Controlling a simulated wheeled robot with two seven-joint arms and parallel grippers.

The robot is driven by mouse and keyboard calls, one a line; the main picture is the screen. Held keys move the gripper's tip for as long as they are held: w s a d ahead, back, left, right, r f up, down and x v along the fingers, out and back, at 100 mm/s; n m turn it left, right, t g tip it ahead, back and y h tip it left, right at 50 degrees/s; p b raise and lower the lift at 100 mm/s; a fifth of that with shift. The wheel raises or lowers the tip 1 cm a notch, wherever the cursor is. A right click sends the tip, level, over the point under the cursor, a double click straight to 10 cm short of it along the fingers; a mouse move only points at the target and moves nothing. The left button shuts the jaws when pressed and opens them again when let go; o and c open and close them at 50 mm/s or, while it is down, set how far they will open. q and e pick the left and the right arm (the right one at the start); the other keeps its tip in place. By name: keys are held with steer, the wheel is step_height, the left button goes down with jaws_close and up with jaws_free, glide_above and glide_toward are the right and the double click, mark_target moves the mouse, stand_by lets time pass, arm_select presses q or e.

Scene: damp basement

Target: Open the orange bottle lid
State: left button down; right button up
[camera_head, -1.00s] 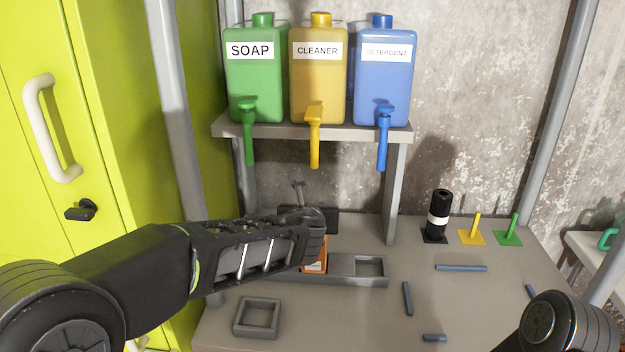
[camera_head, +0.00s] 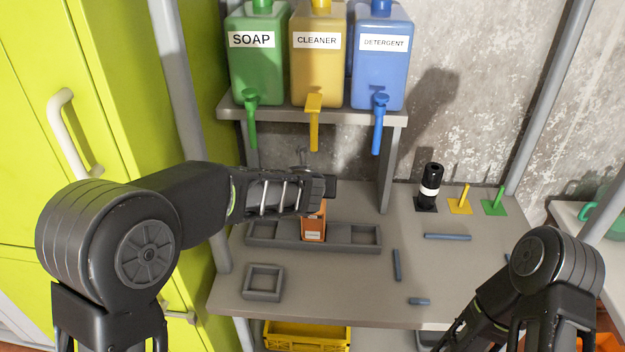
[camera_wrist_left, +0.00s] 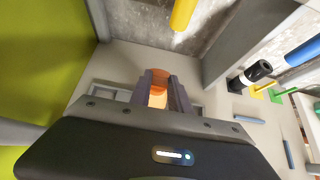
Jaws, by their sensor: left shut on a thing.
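The orange bottle (camera_head: 313,226) stands upright in the middle compartment of a grey tray (camera_head: 272,243), with a small label low on its front. My left gripper (camera_head: 318,190) reaches in from the left and is shut at the bottle's top, over its lid. The lid is hidden by the gripper in the head view. In the left wrist view, orange (camera_wrist_left: 158,94) shows between the two fingers. My right arm is at the lower right of the head view; its gripper is out of the picture.
Green soap (camera_head: 255,75), yellow cleaner (camera_head: 318,70) and blue detergent (camera_head: 378,72) dispensers stand on a shelf above the bottle. A black cylinder (camera_head: 429,185) stands at the back right. A square grey frame (camera_head: 263,282) lies at front left. A yellow crate (camera_head: 308,337) is below the table.

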arm_select(q)
steer(key=c, duration=1.2)
jaws_free()
steer(key=shift+s+r, duration=0.1)
steer(key=v, duration=0.7)
steer(key=shift+s, duration=0.25)
